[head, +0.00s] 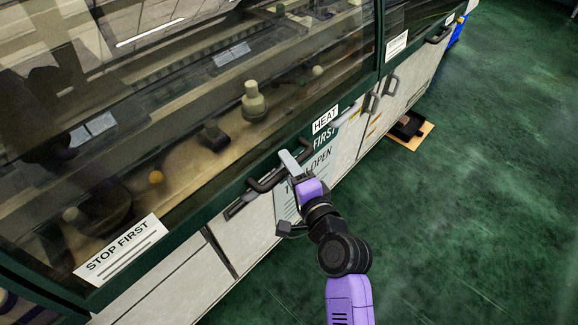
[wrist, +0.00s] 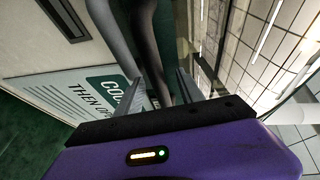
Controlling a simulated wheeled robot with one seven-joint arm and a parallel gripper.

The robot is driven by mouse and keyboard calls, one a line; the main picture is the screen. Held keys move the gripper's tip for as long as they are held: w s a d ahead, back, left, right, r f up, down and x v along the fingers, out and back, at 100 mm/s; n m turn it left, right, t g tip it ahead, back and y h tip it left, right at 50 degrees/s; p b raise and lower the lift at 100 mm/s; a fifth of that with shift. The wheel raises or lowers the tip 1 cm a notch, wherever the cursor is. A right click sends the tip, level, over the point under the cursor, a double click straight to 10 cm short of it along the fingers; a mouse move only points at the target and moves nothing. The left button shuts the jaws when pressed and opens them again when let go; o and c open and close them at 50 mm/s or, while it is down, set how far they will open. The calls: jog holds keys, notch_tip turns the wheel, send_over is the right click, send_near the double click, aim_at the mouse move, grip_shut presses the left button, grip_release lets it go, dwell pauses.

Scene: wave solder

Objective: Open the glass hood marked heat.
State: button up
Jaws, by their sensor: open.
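The glass hood (head: 190,110) is a long dark-framed window, and it looks shut. A white HEAT label (head: 326,119) sits on its lower green frame. A dark bar handle (head: 262,184) is fixed on that lower edge, left of the label. In the wrist view the dark handle bar (wrist: 152,52) runs up between or just in front of the open fingers (wrist: 160,105). I cannot tell whether they touch it.
A sign (head: 318,160) reading in part "FIRST" and "OPEN" is below the handle; in the wrist view it starts "COO" (wrist: 118,92). A STOP FIRST label (head: 120,250) is at lower left. Cabinet doors with handles (head: 371,102) are at right. The green floor (head: 470,200) is mostly clear.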

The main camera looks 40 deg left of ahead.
grip_shut()
dwell(1.4)
